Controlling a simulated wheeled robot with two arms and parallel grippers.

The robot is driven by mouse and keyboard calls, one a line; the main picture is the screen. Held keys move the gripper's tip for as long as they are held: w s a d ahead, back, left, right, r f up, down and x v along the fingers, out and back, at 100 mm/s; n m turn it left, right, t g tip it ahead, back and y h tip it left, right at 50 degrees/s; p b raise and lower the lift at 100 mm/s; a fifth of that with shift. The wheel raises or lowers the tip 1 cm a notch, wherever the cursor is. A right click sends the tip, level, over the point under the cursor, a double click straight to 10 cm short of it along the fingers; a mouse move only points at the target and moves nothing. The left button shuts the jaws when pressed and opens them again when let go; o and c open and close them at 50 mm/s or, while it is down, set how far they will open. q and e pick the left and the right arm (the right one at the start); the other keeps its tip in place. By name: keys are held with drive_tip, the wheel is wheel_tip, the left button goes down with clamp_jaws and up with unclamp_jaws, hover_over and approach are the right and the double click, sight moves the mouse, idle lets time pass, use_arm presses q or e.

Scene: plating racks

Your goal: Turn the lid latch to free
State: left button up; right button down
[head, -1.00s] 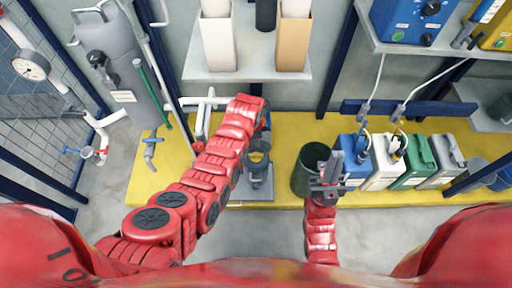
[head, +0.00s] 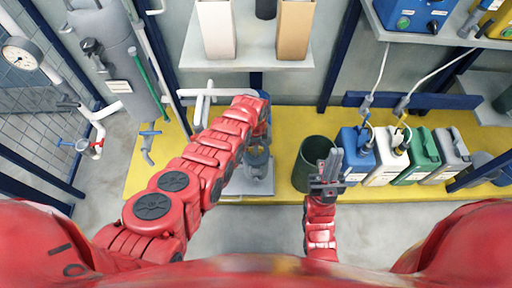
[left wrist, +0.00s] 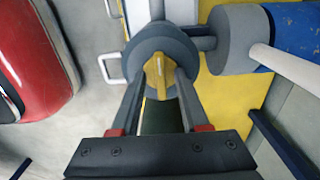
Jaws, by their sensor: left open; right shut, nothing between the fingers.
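In the left wrist view, a yellow latch (left wrist: 157,70) sits at the middle of a round dark grey lid (left wrist: 133,48). My left gripper (left wrist: 162,78) is open, with one finger on each side of the latch; I cannot tell whether they touch it. In the head view, the grey housing (head: 258,162) stands on a light grey plate on the yellow bench. My left arm and gripper hide much of it, and the latch is not visible there. My right gripper (head: 329,163) is shut and empty, above the bench's front edge beside a dark green bin.
The dark green bin (head: 304,178) stands right of the plate (head: 249,187). Blue, white, green and grey jugs (head: 423,150) line the bench (head: 285,120) further right. White pipes (head: 198,108) rise behind my left arm. A shelf (head: 253,52) with two tall boxes hangs above.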

use_arm(q)
clamp_jaws()
drive_tip(key=shift+n, duration=0.4)
drive_tip(key=n, duration=0.4)
drive_tip(key=shift+w, duration=0.1)
drive_tip(key=n, duration=0.9)
drive_tip(key=shift+n, duration=2)
